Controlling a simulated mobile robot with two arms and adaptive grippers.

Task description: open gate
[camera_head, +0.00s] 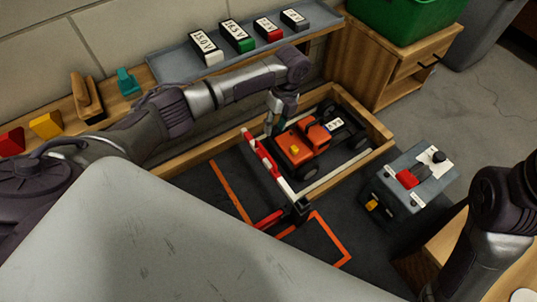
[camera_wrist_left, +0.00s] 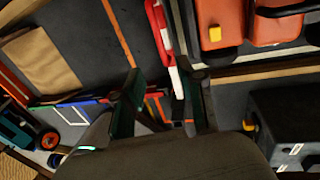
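The gate is a red and white striped bar (camera_head: 268,166) lying lowered along the near side of the orange racecar (camera_head: 303,146), inside a wooden-walled bay. A dark post (camera_head: 299,209) stands at its near end. My left gripper (camera_head: 274,123) is over the bar's far part, beside the car. In the left wrist view its two dark fingers (camera_wrist_left: 166,82) are spread apart, with the bar (camera_wrist_left: 162,35) showing between and beyond them. I cannot tell whether a finger touches the bar. My right arm shows at the right edge, but its gripper is out of view.
A grey control box (camera_head: 407,187) with a red switch stands right of the bay. A grey shelf (camera_head: 176,66) with several labelled blocks runs behind my left arm. A green bin (camera_head: 400,18) sits on a wooden cabinet.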

